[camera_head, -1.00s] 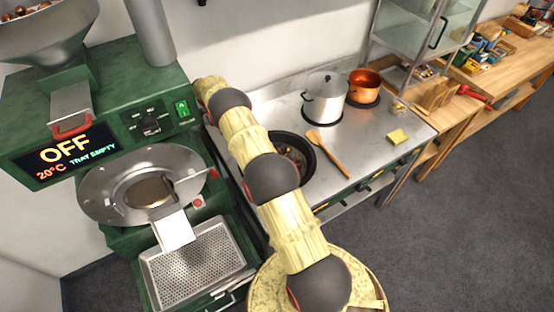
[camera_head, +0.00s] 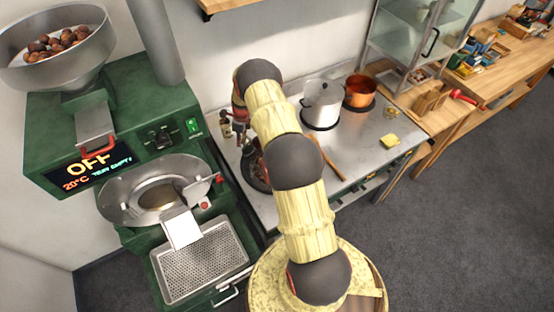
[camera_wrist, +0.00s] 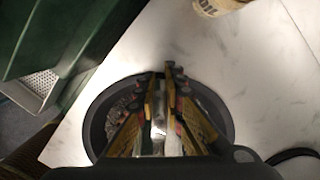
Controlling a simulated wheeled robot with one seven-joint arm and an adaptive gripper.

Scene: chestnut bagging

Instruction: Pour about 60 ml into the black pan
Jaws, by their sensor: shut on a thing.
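The black pan (camera_head: 249,178) stands on the steel worktop, largely hidden behind my arm in the head view. In the wrist view the pan (camera_wrist: 93,128) lies below my gripper, with dark contents partly visible. My gripper (camera_wrist: 165,90) points down over the pan; in the head view the gripper (camera_head: 240,120) is small and partly hidden by my arm. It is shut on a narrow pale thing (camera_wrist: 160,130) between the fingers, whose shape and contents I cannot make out. I see no stream of liquid.
A small labelled bottle (camera_head: 226,127) stands behind the pan. The green roaster (camera_head: 130,140) stands close on the left.

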